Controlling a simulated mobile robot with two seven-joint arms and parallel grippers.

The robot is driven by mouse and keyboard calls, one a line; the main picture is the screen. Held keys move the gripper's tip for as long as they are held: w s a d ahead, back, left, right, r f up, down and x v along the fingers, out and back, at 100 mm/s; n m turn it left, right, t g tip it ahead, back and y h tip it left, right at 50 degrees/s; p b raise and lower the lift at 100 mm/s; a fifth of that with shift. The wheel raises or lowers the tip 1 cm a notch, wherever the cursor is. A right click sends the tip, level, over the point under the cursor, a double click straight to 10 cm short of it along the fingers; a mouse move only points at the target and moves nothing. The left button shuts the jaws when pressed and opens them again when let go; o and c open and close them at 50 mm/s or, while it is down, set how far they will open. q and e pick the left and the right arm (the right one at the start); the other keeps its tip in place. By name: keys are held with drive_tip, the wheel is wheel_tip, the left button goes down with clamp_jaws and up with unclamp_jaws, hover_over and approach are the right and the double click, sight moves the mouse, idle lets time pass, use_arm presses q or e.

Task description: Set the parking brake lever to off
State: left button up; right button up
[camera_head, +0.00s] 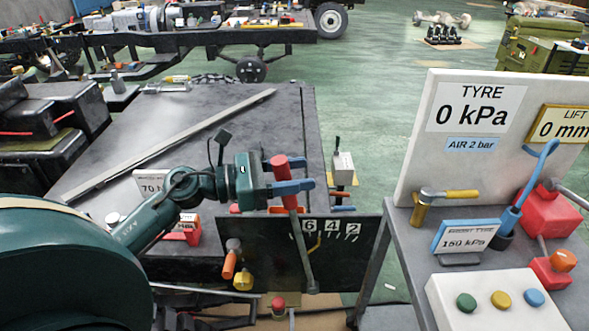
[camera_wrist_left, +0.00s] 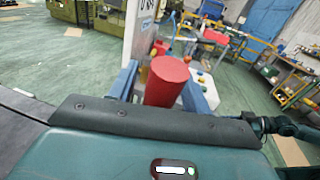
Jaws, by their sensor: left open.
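A long lever with a red cylindrical grip (camera_head: 283,169) and a grey rod stands against a dark panel (camera_head: 350,262); I see no label naming it as the parking brake. The rod leans, its lower end to the right. My left gripper (camera_head: 301,174) is open, with its blue fingers on either side of the lever near the red grip. In the left wrist view the red grip (camera_wrist_left: 168,82) stands between the two fingers; whether they touch it I cannot tell. The panel carries a scale plate marked 6 4 2 (camera_head: 326,227). My right gripper is not in view.
A shorter orange-handled lever (camera_head: 229,264) and a yellow knob (camera_head: 243,281) sit left on the panel. A grey cart (camera_head: 392,262) with gauges and coloured buttons stands to the right. A dark table (camera_head: 235,130) lies behind my arm.

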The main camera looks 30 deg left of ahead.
use_arm(q)
clamp_jaws()
idle(0.6)
